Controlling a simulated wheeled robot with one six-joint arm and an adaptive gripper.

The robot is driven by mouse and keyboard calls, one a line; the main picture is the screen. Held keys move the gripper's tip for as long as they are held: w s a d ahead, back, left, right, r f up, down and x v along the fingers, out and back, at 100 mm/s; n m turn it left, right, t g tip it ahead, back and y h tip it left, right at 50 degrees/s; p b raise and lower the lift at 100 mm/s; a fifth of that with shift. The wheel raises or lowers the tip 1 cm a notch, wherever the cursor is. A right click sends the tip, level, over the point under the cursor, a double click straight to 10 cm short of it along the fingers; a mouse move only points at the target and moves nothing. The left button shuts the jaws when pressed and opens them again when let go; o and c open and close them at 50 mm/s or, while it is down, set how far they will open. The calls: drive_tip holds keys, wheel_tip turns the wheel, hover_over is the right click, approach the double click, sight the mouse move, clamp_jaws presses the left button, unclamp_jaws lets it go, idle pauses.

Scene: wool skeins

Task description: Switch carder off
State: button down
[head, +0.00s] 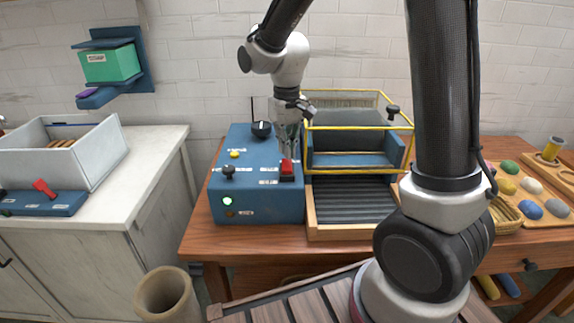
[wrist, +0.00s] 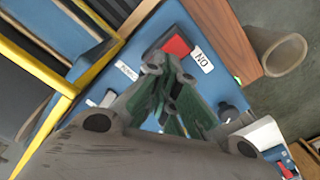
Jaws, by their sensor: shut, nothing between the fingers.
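The carder's blue control box (head: 255,203) stands on the wooden table. A red rocker switch (head: 287,168) in a dark frame sits on its top at the right, and also shows in the wrist view (wrist: 178,46) beside an "ON" label (wrist: 202,58). A green-white lamp (head: 227,201) glows on the front; a brownish lamp (head: 230,213) below it looks dim. My gripper (head: 289,154) is shut and empty, pointing down just above or at the switch; its fingertips (wrist: 156,62) appear close to the switch's edge. Whether they touch it cannot be told.
A yellow-framed guard (head: 357,173) stands right of the switch over a ribbed bed (head: 352,200). A black knob (head: 261,130), a black-topped lever (head: 228,171) and a yellow button (head: 235,154) share the box top. A tray of coloured wool (head: 529,186) lies far right.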

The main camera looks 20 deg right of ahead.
sight(287, 161)
drive_tip(key=shift+f, duration=1.05)
idle(0.4)
drive_tip(key=shift+r, duration=3.5)
drive_tip(key=s+d+r+t, duration=0.1)
drive_tip(key=s+d+r, duration=0.2)
drive_tip(key=s, duration=0.4)
drive_tip(key=s+d+r+m+t, duration=0.1)
drive_tip(key=s+d+r+t, duration=0.1)
drive_tip(key=s+d, duration=0.4)
drive_tip(key=s+d+r+m+t, duration=0.1)
drive_tip(key=s+d+r, duration=0.2)
drive_tip(key=s+d, duration=0.2)
drive_tip(key=shift+s+r, duration=0.4)
drive_tip(key=shift+s, duration=1.4)
